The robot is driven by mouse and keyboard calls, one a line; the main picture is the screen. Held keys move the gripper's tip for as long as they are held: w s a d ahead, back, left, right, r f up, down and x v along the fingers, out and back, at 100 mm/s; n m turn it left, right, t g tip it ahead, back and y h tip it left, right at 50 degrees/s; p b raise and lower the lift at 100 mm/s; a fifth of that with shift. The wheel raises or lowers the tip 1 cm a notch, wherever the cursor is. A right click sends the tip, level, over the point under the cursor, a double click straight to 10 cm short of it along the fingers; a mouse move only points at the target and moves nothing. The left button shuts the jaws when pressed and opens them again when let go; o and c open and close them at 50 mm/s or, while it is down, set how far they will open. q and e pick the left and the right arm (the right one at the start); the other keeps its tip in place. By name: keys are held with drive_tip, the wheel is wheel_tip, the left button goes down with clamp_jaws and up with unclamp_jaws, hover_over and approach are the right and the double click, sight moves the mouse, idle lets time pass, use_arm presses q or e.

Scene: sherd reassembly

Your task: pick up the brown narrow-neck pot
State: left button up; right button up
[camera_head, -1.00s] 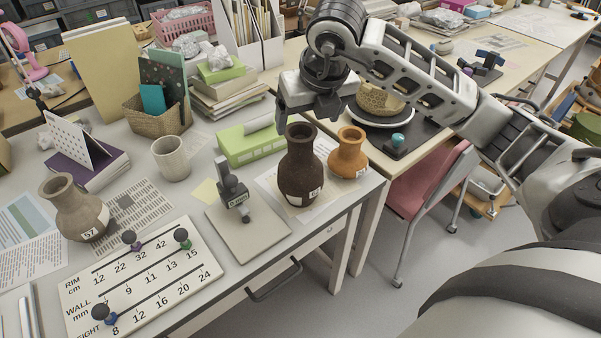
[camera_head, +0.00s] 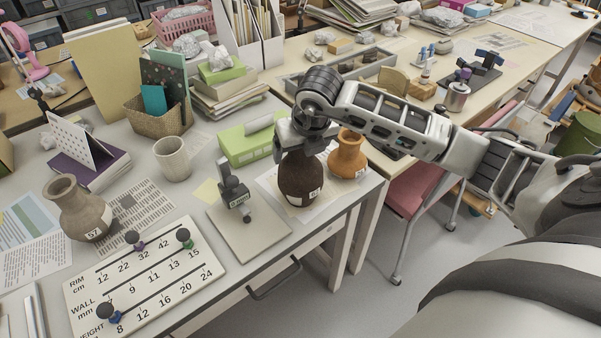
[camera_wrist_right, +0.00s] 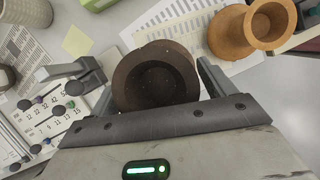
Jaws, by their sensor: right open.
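The brown narrow-neck pot (camera_head: 301,182) stands upright near the right edge of the grey table, on paper sheets, with a small white label on its lower body. My right gripper (camera_head: 302,152) is directly above it, pointing down, and hides its neck and rim. In the right wrist view the pot's round dark mouth (camera_wrist_right: 156,84) lies between the open fingers of my right gripper (camera_wrist_right: 155,92), which come down on either side of it. I cannot tell whether the fingers touch it. My left gripper is not in view.
An orange pot (camera_head: 347,155) stands close on the right of the brown pot. A grey stand with a base plate (camera_head: 250,232) is to the left, a green box file (camera_head: 240,150) behind. A grey-brown pot (camera_head: 76,210) and a marked board (camera_head: 145,275) are farther left.

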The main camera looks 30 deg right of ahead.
drive_tip(key=c, duration=1.7)
drive_tip(key=shift+w+r, duration=0.1)
drive_tip(key=shift+r, duration=0.05)
clamp_jaws()
